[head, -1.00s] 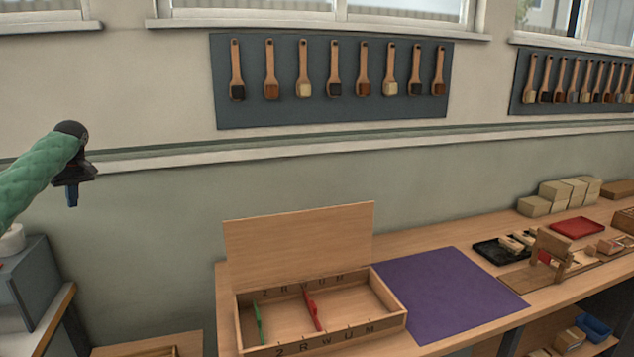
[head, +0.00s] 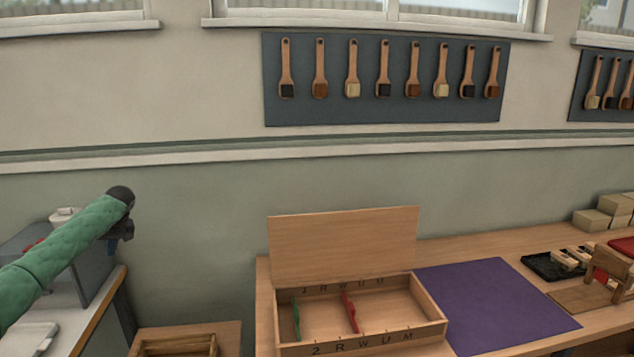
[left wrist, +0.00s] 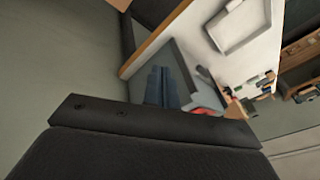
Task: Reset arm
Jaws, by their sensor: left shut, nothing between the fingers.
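My left gripper (head: 113,245) hangs from the green-sleeved left arm at the left of the head view, in front of the wall and beside the grey box. It is shut and holds nothing. In the left wrist view its blue fingers (left wrist: 165,88) are together over a grey surface. My right gripper is in neither view.
A wooden box (head: 365,341) with raised lid, dividers and letters stands on the workbench beside a purple mat (head: 500,305). A black tray (head: 540,268) lies farther right. A grey box (head: 88,278) stands on the left table. Brushes hang on a wall board (head: 400,112).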

